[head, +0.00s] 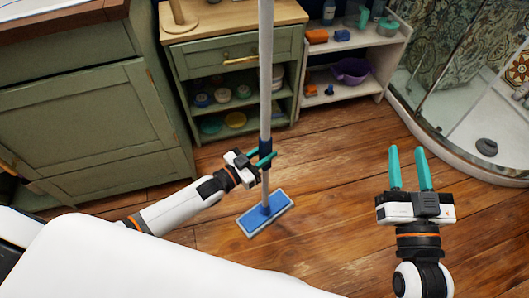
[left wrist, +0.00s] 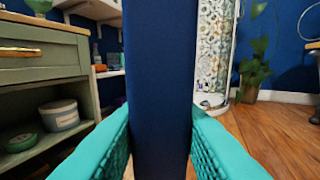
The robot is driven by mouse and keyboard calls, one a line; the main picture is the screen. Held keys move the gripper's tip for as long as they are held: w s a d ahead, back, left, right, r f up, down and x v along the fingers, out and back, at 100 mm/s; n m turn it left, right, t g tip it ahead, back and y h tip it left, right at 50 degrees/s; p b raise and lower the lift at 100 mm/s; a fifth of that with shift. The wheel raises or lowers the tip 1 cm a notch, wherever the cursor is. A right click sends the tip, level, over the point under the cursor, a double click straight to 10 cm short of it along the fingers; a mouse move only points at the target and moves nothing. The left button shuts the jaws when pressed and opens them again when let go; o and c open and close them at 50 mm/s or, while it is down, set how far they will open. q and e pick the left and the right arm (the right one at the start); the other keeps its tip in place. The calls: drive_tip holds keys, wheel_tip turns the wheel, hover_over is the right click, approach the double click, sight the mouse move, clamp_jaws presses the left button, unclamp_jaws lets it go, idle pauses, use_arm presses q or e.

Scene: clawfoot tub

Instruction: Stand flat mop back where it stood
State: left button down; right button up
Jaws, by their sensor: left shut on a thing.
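The flat mop (head: 266,85) stands upright with a pale grey pole, a dark blue grip section and a flat blue head (head: 267,212) at the wooden floor. My left gripper (head: 263,157) is shut on the mop's dark blue grip section, low on the pole. In the left wrist view the dark blue section (left wrist: 160,90) fills the middle between the teal fingers. Whether the head touches the floor is hard to tell. My right gripper (head: 409,168) is open and empty, its teal fingers apart, above the floor at the right.
A green cabinet (head: 85,120) stands at the left. A green shelf unit (head: 215,60) with bowls and jars is behind the mop. A white shelf (head: 362,93) holds a purple bowl (head: 350,71). A glass shower (head: 460,90) is at the right. Floor between is clear.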

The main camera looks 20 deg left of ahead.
idle(0.3)
use_arm(q)
drive_tip(key=c, duration=1.1)
unclamp_jaws()
drive_tip(key=shift+o, duration=0.3)
drive_tip(key=shift+f, duration=0.15)
